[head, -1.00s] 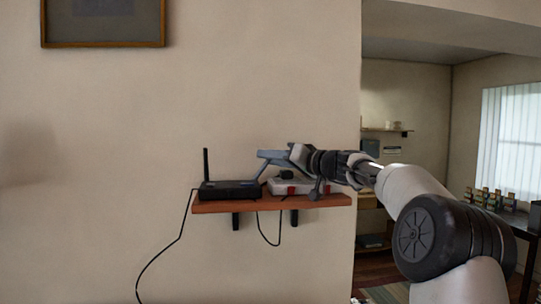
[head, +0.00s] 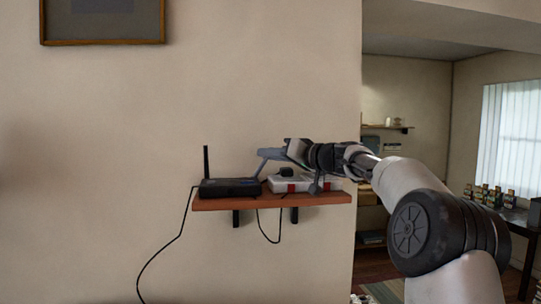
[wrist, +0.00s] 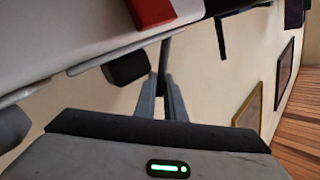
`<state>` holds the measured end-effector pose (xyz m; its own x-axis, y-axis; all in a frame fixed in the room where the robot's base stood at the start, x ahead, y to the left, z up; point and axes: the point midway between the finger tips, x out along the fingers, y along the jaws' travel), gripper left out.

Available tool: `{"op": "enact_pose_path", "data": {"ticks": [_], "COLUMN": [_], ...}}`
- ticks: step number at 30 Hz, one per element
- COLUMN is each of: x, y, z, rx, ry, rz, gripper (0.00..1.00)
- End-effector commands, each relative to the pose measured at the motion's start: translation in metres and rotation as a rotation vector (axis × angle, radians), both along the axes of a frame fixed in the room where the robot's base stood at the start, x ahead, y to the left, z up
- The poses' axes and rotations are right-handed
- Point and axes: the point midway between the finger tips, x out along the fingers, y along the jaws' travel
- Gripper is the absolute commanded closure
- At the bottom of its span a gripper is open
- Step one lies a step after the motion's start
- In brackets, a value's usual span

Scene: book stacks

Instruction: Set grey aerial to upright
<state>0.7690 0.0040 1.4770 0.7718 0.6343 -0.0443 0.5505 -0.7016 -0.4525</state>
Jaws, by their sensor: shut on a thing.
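The grey aerial (head: 262,168) leans up and to the right from the right end of the black router (head: 229,187) on the shelf. My gripper (head: 269,154) reaches in from the right and is shut on the aerial's upper part. In the wrist view, the two grey fingers (wrist: 161,98) close around the thin grey aerial (wrist: 165,58). The fingers hide part of it. A second, black aerial (head: 206,162) stands upright at the router's left end; it also shows in the wrist view (wrist: 220,40).
A white box with red parts (head: 290,184) sits right of the router, close under my gripper. The wooden shelf (head: 270,202) is narrow. Black cables hang from it. A framed picture (head: 102,43) is high on the otherwise bare wall.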

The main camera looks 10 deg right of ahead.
Motion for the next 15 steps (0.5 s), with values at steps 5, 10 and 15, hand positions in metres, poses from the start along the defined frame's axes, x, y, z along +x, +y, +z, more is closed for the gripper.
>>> {"op": "enact_pose_path", "data": {"ticks": [5, 10, 15], "x": [0.0, 0.0, 0.0], "y": [0.01, 0.021, 0.032], "z": [0.01, 0.015, 0.017], "rx": [-0.115, -0.25, -0.376], "ry": [-0.002, 0.0, 0.002], "rz": [0.001, 0.002, 0.001], "gripper": [1.0, 1.0, 1.0]}}
